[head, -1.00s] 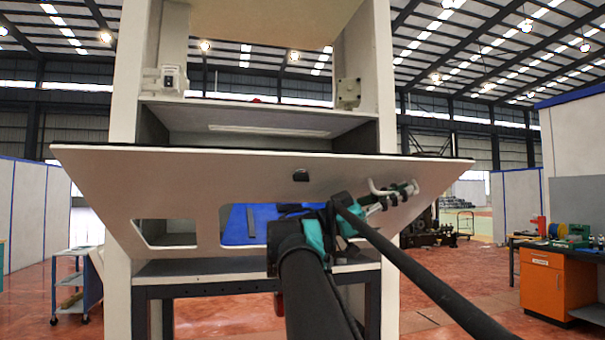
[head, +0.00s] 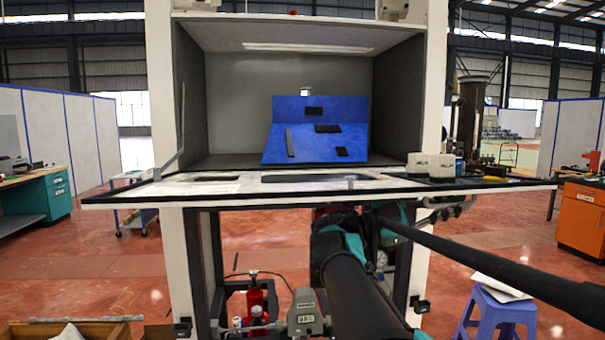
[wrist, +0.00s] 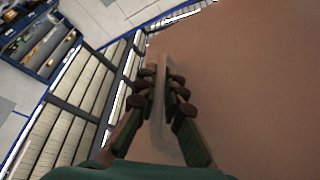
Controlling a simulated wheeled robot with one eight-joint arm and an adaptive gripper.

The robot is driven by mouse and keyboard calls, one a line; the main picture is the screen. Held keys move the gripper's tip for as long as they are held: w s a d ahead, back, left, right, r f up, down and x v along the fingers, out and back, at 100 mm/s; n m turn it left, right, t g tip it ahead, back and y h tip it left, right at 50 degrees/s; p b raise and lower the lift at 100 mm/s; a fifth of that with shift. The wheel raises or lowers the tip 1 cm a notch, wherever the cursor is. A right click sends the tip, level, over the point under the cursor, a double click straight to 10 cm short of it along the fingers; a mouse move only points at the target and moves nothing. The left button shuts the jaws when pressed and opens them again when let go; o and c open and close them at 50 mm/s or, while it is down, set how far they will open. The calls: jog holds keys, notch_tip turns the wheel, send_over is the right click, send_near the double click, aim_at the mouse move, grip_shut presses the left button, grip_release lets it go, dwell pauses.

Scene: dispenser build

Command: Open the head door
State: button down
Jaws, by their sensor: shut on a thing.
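The head door (head: 225,188) is a wide panel along the lower edge of the cabinet opening. It lies folded down, close to level, and the cabinet above it stands open. My gripper (head: 452,206) is under the right part of the door in the head view, partly hidden by it. In the wrist view my gripper (wrist: 167,80) has its fingers closed on both sides of a pale bar handle (wrist: 159,122). The handle runs along the door's brownish-looking face (wrist: 250,90).
Inside the cabinet stands a blue panel (head: 350,112) with black pieces. Small pale boxes (head: 431,165) show at the door's right. Below are a red bottle (head: 255,298) and a purple stool (head: 502,318). An orange cabinet (head: 582,220) stands at right.

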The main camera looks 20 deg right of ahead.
jog(key=shift+w+f, duration=0.15)
jog(key=shift+f, duration=1.75)
jog(key=c, duration=1.9)
grip_release()
jog(key=v, duration=0.7)
jog(key=shift+w+a, duration=0.2)
jog(key=shift+a+f, duration=0.1)
